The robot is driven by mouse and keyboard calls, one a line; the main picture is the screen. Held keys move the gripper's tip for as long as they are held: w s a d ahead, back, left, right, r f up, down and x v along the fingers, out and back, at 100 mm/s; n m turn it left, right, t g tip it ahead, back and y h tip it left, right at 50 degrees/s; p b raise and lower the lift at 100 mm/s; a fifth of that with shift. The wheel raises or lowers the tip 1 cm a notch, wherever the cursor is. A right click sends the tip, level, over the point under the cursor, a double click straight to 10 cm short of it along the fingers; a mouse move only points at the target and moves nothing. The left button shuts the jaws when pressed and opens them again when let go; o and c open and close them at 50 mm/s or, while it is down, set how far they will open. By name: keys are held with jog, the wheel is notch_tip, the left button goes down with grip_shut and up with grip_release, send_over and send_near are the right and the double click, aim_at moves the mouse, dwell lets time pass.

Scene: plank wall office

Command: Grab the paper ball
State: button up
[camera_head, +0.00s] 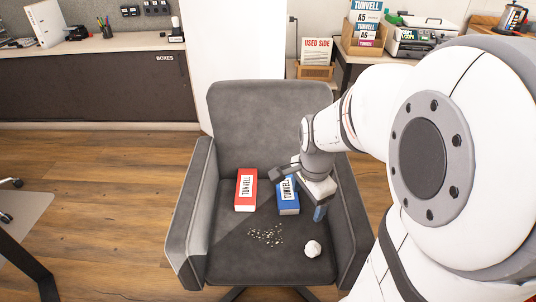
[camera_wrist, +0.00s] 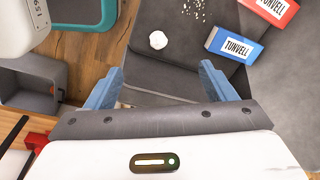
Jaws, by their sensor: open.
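The white crumpled paper ball (camera_head: 312,248) lies on the front right of the grey office chair's seat (camera_head: 262,268). In the wrist view the paper ball (camera_wrist: 158,40) is beyond the fingertips, roughly midway between them sideways. My gripper (camera_head: 319,213) hangs above the right part of the seat, behind the ball in the head view. In the wrist view my gripper (camera_wrist: 161,80) has its two blue fingers wide apart with nothing between them. The fingers and the ball are apart.
A red box (camera_head: 245,190) and a blue box (camera_head: 288,197) lie on the seat behind the ball. Light crumbs (camera_head: 267,235) are scattered left of it. The chair's armrests (camera_head: 192,205) rise on both sides. Wooden floor (camera_head: 110,200) is open to the left.

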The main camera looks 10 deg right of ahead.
jog(key=w+d+f+m+g+b, duration=0.1)
jog(key=w+d+f+m+b, duration=0.1)
jog(key=f+m+b, duration=0.45)
jog(key=w+d+f+m+b, duration=0.1)
jog(key=d+f+m, duration=0.15)
jog(key=f, duration=0.65)
jog(key=m+b, duration=0.5)
jog(key=m, duration=0.2)
send_near(313, 244)
notch_tip(313, 244, down, 5)
jog(key=shift+w+a+f, duration=0.1)
jog(key=shift+w+f, duration=0.05)
jog(key=f+b, duration=0.1)
jog(key=f, duration=0.1)
jog(key=f+b, duration=0.2)
jog(key=f, duration=0.1)
jog(key=shift+d+f, duration=0.2)
jog(key=shift+d, duration=0.05)
jog(key=shift+r, duration=0.1)
jog(key=shift+c, duration=0.6)
jog(key=c, duration=0.9)
jog(key=shift+c, duration=0.3)
